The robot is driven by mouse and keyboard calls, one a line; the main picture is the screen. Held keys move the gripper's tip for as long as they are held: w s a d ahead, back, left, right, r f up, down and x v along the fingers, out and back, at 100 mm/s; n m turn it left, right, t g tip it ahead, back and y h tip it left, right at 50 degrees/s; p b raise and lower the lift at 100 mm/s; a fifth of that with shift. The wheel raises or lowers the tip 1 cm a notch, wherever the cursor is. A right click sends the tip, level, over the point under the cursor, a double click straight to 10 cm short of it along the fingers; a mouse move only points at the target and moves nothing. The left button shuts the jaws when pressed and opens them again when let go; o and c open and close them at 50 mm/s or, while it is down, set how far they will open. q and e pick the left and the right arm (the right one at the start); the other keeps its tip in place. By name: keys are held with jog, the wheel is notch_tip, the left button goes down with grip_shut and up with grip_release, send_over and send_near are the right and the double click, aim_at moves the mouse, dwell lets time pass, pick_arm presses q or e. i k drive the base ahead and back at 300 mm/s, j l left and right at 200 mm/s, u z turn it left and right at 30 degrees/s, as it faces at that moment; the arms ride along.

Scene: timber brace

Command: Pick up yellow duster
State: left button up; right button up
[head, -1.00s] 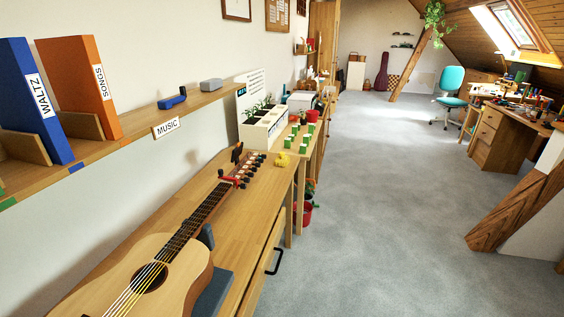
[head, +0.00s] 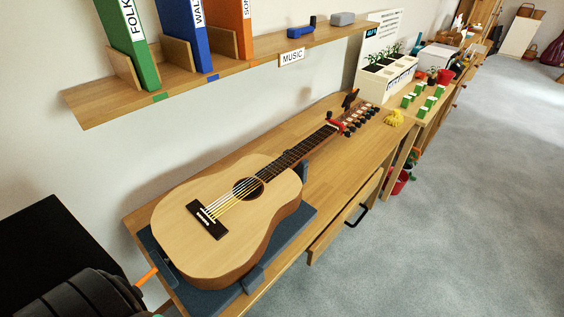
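The yellow duster (head: 394,118) is a small crumpled yellow cloth in the head view. It lies at the far right end of the wooden workbench, just beyond the guitar's headstock and near the bench's front edge. Nothing covers it. Neither of my grippers is in view, so I cannot see whether they are open or shut.
A guitar (head: 222,217) lies on a dark cradle (head: 292,240) along the bench (head: 320,185). A shelf (head: 180,85) with folders runs above. A planter box (head: 385,82) and green-and-white blocks (head: 422,101) stand beyond the duster. A drawer (head: 345,217) protrudes at the front. Grey floor is clear at right.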

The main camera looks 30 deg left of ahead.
aim_at(395, 119)
jog(key=k+u, duration=0.3)
jog(key=k, duration=0.2)
jog(key=i+l+u, duration=0.45)
jog(key=l, duration=0.2)
jog(key=i+l+u, duration=0.45)
jog(key=l, duration=0.3)
